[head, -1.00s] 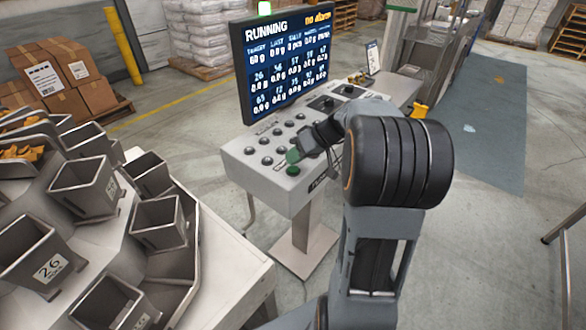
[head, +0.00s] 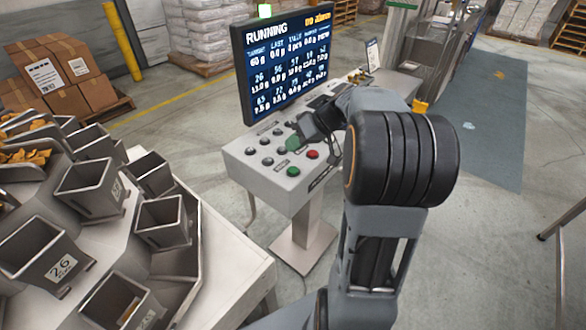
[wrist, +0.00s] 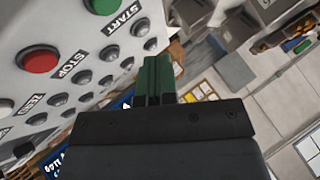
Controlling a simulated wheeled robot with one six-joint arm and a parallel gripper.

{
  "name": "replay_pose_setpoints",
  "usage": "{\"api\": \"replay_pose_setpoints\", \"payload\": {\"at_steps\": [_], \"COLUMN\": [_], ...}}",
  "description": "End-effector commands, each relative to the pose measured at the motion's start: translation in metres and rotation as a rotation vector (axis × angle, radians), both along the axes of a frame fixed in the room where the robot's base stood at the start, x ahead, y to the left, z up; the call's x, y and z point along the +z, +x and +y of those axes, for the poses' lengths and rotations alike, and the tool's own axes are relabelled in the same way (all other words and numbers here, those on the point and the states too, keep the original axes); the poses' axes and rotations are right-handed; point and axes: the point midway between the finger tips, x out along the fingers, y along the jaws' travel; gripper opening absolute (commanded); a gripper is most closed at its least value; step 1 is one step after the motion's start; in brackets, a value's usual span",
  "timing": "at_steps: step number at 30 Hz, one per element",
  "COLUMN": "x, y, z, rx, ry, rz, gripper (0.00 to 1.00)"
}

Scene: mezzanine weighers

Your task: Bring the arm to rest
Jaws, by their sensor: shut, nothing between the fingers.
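My gripper (head: 294,143) is above the control panel (head: 262,176) in the head view, with my arm reaching in from the lower right. In the wrist view its green-tipped fingers (wrist: 155,78) are together, with nothing between them. They are apart from the panel face as far as I can see. The green START button (head: 293,171) and the red STOP button (head: 313,154) show on the panel, and in the wrist view START (wrist: 104,4) and STOP (wrist: 40,59) are at the upper left. The screen (head: 287,62) reads RUNNING.
Weigher buckets (head: 92,187) fill the left side, some holding orange pieces. Cardboard boxes (head: 62,75) and wrapped white sacks (head: 205,30) stand behind. A yellow post (head: 124,42) stands at the back left. Open floor (head: 480,235) lies to the right.

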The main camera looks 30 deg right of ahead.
Motion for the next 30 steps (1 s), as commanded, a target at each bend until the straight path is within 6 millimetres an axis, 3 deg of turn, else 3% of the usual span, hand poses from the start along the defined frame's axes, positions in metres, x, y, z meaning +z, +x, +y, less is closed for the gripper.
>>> {"api": "replay_pose_setpoints", "payload": {"at_steps": [18,22,26,30], "x": [0.000,-0.008,-0.039,-0.053], "y": [0.000,-0.001,-0.029,-0.075], "z": [0.000,-0.005,-0.011,0.012], "rx": [0.000,-0.122,-0.302,-0.453], "ry": [0.000,0.016,-0.041,-0.218], "rz": [0.000,0.106,0.323,0.465], "gripper": [0.00,0.00,0.00,0.00]}}
